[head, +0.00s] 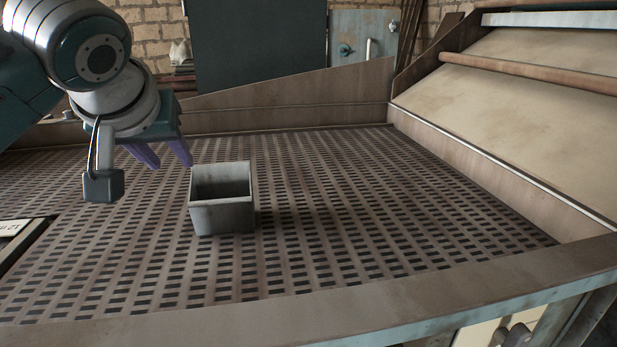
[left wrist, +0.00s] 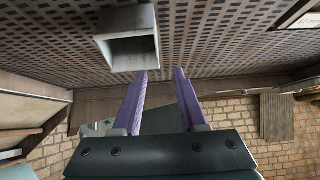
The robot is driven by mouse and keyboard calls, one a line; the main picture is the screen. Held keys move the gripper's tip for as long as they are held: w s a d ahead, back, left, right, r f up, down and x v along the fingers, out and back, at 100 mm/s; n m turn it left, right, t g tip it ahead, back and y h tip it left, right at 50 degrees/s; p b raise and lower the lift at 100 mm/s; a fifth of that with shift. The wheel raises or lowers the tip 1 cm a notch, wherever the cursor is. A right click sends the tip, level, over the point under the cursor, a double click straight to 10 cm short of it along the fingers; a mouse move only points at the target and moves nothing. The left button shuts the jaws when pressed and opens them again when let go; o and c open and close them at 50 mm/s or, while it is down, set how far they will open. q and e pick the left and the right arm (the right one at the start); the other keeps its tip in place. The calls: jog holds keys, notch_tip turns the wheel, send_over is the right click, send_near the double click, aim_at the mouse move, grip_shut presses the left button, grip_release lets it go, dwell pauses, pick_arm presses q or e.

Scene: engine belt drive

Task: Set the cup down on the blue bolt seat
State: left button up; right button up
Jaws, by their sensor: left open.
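A grey square box, open at the top (head: 222,216), stands upright on the slatted table; it is the only cup-like thing in view. It also shows in the left wrist view (left wrist: 133,57), just beyond my fingertips. My left gripper (head: 172,165) has purple fingers spread apart, with nothing between them. It is up and to the left of the box, apart from it. The fingers also show in the left wrist view (left wrist: 160,73). I cannot make out a blue bolt seat on the table. My right gripper is not in view.
The slatted table (head: 370,220) is clear to the right of the box. A raised front rim (head: 330,317) and a wooden side board (head: 490,180) bound it. A dark-framed item with a white label (head: 12,228) lies at the left edge. A sloping beige panel (head: 540,85) rises at the right.

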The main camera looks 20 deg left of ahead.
aim_at(191, 185)
pick_arm(q)
jog(key=x, duration=0.6)
jog(key=d+x, duration=0.1)
jog(key=x, duration=0.2)
jog(key=shift+s+f, duration=0.15)
jog(key=shift+f, duration=0.15)
jog(key=shift+w+a+f, duration=0.15)
jog(key=shift+w+f, duration=0.15)
jog(key=shift+w, duration=0.05)
grip_shut()
dwell(1.0)
